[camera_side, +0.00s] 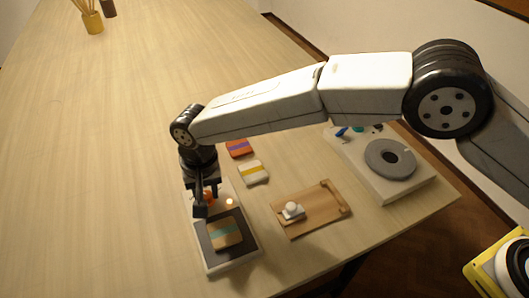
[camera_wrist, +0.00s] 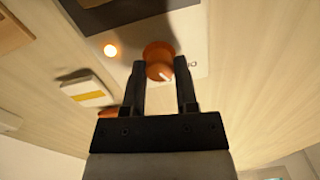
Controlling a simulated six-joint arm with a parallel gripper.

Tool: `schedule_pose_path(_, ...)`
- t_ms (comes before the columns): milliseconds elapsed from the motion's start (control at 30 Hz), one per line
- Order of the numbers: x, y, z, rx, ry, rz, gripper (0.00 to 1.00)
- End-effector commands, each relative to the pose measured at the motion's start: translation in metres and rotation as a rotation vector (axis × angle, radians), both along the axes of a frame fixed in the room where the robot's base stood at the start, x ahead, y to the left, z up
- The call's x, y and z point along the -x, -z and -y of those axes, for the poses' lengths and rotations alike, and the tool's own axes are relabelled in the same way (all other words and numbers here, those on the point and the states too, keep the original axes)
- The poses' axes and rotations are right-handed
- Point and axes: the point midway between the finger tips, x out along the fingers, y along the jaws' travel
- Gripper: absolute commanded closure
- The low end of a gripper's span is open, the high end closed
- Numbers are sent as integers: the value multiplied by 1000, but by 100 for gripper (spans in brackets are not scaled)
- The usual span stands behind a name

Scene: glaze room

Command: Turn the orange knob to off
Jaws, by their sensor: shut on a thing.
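The orange knob (camera_wrist: 157,52) sits on a pale panel beside a dark plate. In the wrist view the two fingers of my gripper (camera_wrist: 160,64) stand on either side of it, shut on it. A lamp (camera_wrist: 110,50) near the knob glows orange. In the side view my gripper (camera_side: 205,200) points down at the panel (camera_side: 229,263), and the knob (camera_side: 208,194) is partly hidden behind the fingers. The lit lamp (camera_side: 230,201) shows beside it.
A striped tile (camera_side: 225,233) lies on the dark plate (camera_side: 238,215). A yellow-striped tile (camera_side: 253,172) and an orange-and-purple tile (camera_side: 239,148) lie nearby. A wooden board (camera_side: 312,218) holds a small white piece. A white unit with a grey ring (camera_side: 376,163) stands right.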

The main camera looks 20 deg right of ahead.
Motion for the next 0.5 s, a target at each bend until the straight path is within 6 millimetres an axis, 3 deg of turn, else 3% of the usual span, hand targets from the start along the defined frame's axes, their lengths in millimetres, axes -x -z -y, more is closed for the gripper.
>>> schedule_pose_path(500,0,-1,0,1,-323,-2,100)
